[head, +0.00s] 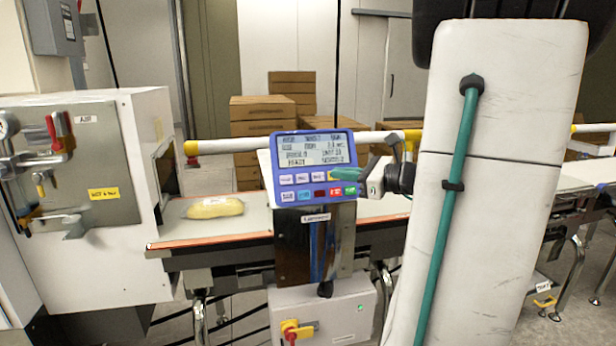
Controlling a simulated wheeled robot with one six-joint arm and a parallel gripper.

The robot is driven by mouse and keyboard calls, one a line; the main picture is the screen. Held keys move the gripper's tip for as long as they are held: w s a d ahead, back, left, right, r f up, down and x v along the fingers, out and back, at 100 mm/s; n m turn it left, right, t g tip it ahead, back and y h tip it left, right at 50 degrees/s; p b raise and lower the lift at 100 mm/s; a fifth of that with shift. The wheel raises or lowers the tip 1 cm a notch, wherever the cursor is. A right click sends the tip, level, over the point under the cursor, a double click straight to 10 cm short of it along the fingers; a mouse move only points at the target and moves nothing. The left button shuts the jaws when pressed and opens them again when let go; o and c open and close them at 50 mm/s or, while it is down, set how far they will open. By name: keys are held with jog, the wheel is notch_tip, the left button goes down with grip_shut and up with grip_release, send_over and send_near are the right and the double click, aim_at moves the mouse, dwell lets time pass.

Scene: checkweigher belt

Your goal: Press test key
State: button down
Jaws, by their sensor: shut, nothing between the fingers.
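A blue-framed control panel (269,170) stands in front of the belt, with a lit screen (312,149) on its upper part. Below the screen are two rows of small keys: pale ones (302,178) above, and white, cyan, dark red, red and green ones below. The key labels are too small to read, so I cannot tell which is the test key. My gripper (337,174) has teal fingers, shut and empty, at the right end of the upper key row. The fingers hide that part of the panel. I cannot tell whether they touch it.
A yellowish wrapped pack (214,207) lies on the belt (165,231) left of the panel. A grey box with a red and yellow switch (291,331) sits below the panel. A white machine cabinet (135,260) stands at left. Brown cartons (262,116) are stacked behind.

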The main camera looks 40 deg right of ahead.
aim_at(328, 174)
jog(key=d, duration=0.1)
jog(key=s+d+m+h, duration=0.1)
jog(key=d, duration=0.1)
jog(key=shift+r+t, duration=0.1)
jog(key=shift+t, duration=0.3)
jog(key=w+d+f, duration=0.4)
jog(key=w, duration=0.2)
jog(key=shift+w, duration=0.4)
dwell(1.8)
jog(key=shift+w+d+f, duration=0.2)
jog(key=shift+w, duration=0.1)
jog(key=shift+w+d+f, duration=0.15)
jog(key=shift+w+d, duration=0.05)
jog(key=shift+w, duration=0.1)
dwell(0.7)
dwell(0.4)
jog(key=shift+s+a+r, duration=0.35)
jog(key=shift+s+a, duration=0.05)
jog(key=shift+s, duration=0.25)
